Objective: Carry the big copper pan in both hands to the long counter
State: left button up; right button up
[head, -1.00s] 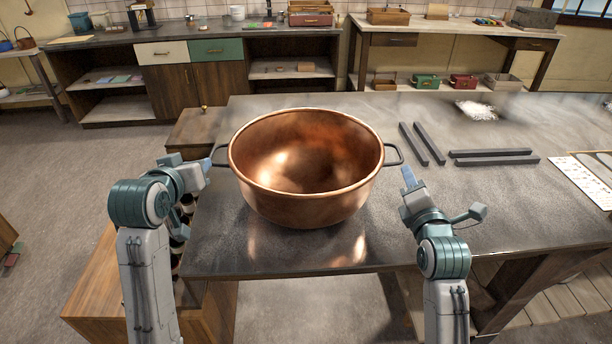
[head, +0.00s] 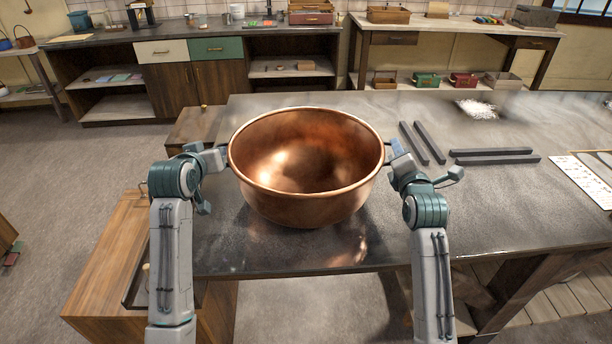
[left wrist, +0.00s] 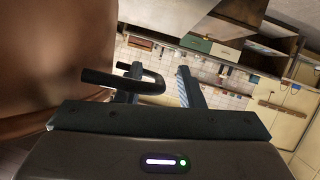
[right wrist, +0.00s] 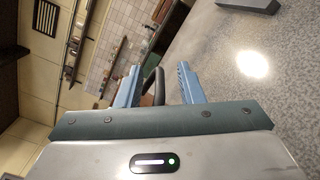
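The big copper pan (head: 305,207) stands upright on the grey-topped table (head: 480,215), near its left end, and looks empty. My left gripper (head: 222,158) is at the pan's left handle. In the left wrist view its fingers (left wrist: 160,88) are apart, with the outer bend of the dark handle (left wrist: 122,80) between them. My right gripper (head: 393,150) is at the right handle. In the right wrist view its fingers (right wrist: 157,85) are apart, with the dark handle (right wrist: 152,85) between them. In the head view, the grippers largely hide both handles.
A long counter (head: 110,40) with cabinets runs along the back wall, with small items on top. A second wooden bench (head: 460,30) stands right of it. Dark bars (head: 490,156), a white powder pile (head: 476,109) and a sheet (head: 585,180) lie on the table. Open floor (head: 60,170) is at left.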

pick_arm(q)
grip_shut()
pick_arm(e)
grip_shut()
jog(key=shift+f, duration=0.1)
pick_arm(q)
jog(key=shift+f, duration=0.15)
pick_arm(e)
jog(key=shift+s+f, duration=0.1)
jog(key=shift+f, duration=0.2)
dwell(0.4)
pick_arm(q)
jog(key=shift+r, duration=0.25)
pick_arm(e)
jog(key=shift+r, duration=0.3)
